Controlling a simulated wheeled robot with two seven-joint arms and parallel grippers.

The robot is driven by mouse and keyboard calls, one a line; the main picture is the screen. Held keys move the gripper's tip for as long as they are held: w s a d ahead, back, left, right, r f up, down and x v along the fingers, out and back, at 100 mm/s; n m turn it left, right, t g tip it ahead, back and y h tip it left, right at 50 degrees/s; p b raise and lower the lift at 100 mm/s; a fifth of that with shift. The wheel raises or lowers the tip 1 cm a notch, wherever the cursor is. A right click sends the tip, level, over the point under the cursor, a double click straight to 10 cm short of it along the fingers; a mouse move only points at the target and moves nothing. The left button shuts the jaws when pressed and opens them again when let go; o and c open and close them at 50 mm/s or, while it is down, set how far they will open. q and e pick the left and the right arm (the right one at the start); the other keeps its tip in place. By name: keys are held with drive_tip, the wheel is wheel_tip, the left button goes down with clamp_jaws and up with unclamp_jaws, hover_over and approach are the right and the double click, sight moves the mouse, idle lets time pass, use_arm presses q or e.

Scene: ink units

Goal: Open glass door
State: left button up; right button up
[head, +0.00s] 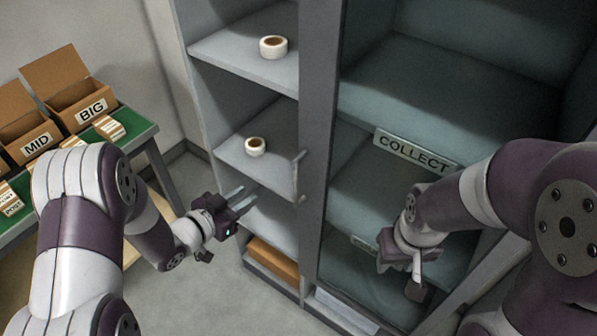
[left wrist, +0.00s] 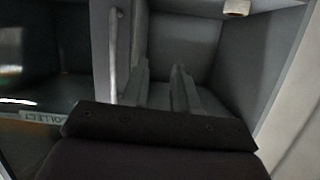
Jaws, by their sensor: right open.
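The tall cabinet has a tinted glass door (head: 390,190) on its right part, which looks shut. A slim vertical handle (head: 298,177) stands out from the grey door frame (head: 320,90); it also shows in the left wrist view (left wrist: 116,55). My left gripper (head: 246,197) is open and empty, in front of the open shelves, a little left of and below the handle. In the left wrist view, its two fingers (left wrist: 160,88) are apart, and the handle is beside them, not between them. My right gripper (head: 402,272) is open in front of the glass, its fingers partly hidden.
Open shelves (head: 240,50) hold two tape rolls (head: 273,46) (head: 255,146). A COLLECT label (head: 416,152) marks a shelf in the right part. A brown box (head: 272,262) lies low in the cabinet. A green table (head: 140,137) with MID and BIG cartons (head: 72,90) stands left.

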sight(295, 182)
use_arm(q)
drive_tip(key=s+d+r+m+h, duration=0.1)
drive_tip(key=s+d+r+h, duration=0.15)
drive_tip(key=s+h, duration=0.2)
drive_tip(key=p+x, duration=0.2)
drive_tip(key=x, duration=0.9)
drive_tip(key=shift+d+r, duration=0.2)
drive_tip(key=shift+d, duration=0.1)
drive_tip(key=shift+w+d+f+t, duration=0.15)
drive_tip(key=shift+w+d+t, duration=0.15)
drive_tip(key=shift+w, duration=0.15)
use_arm(e)
drive_tip(key=r, duration=0.1)
drive_tip(key=s+r, duration=0.1)
drive_tip(key=shift+s+r, duration=0.2)
drive_tip(key=shift+r, duration=0.15)
drive_tip(key=shift+d, duration=0.1)
use_arm(q)
clamp_jaws()
